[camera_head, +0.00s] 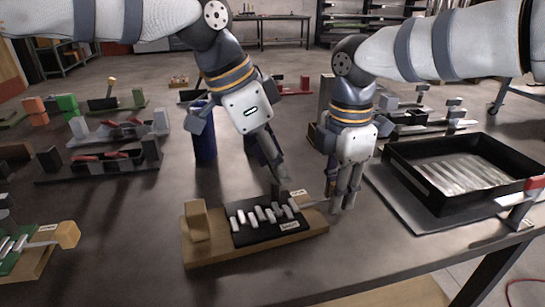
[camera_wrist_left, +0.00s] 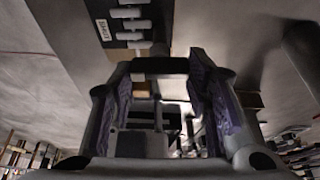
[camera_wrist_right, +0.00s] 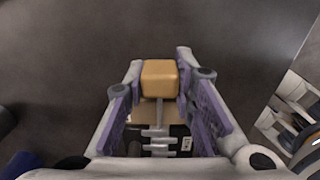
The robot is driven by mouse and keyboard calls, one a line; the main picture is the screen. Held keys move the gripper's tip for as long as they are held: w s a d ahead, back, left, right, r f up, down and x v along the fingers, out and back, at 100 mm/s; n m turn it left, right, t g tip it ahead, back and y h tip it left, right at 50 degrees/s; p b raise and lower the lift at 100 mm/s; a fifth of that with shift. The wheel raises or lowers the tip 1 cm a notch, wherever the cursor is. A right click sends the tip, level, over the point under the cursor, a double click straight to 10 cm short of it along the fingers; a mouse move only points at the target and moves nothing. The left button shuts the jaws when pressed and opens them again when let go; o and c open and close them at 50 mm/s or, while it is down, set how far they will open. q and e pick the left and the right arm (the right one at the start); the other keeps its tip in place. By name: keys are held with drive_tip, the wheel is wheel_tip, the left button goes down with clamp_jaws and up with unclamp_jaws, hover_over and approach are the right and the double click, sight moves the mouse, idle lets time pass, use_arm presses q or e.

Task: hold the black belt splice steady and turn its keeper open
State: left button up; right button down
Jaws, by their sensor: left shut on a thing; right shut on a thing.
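The black belt splice (camera_head: 268,228) sits on a wooden base in the middle front of the table, with several silver pins across it and small white labels. A wooden block (camera_head: 197,222) stands at the base's left end. My left gripper (camera_head: 277,180) is shut on a dark part at the splice's back edge; its fingers mostly hide that part. The keeper's rod (camera_wrist_right: 160,112) leaves the splice's right end and carries a tan knob (camera_wrist_right: 160,78). My right gripper (camera_head: 343,205) is shut on this knob, which its fingers hide in the head view. The left wrist view also shows the splice (camera_wrist_left: 125,18).
A black tray (camera_head: 400,177) of silver rods stands on the right. Similar fixtures with red parts (camera_head: 110,157) stand on the left, and another with a tan knob (camera_head: 67,234) at front left. A blue cylinder (camera_head: 205,145) stands behind. The table's front is clear.

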use_arm(q)
drive_tip(key=shift+n, duration=0.4)
drive_tip(key=n+t+y, duration=0.1)
drive_tip(key=n, duration=0.2)
drive_tip(key=shift+s+d, duration=0.1)
drive_tip(key=shift+n+t+y, duration=0.35)
drive_tip(key=shift+n, duration=0.9)
drive_tip(key=shift+n+t+y, duration=0.35)
drive_tip(key=shift+n, duration=0.9)
drive_tip(key=o, duration=1.2)
drive_tip(key=shift+c, duration=0.2)
drive_tip(key=v, duration=1.2)
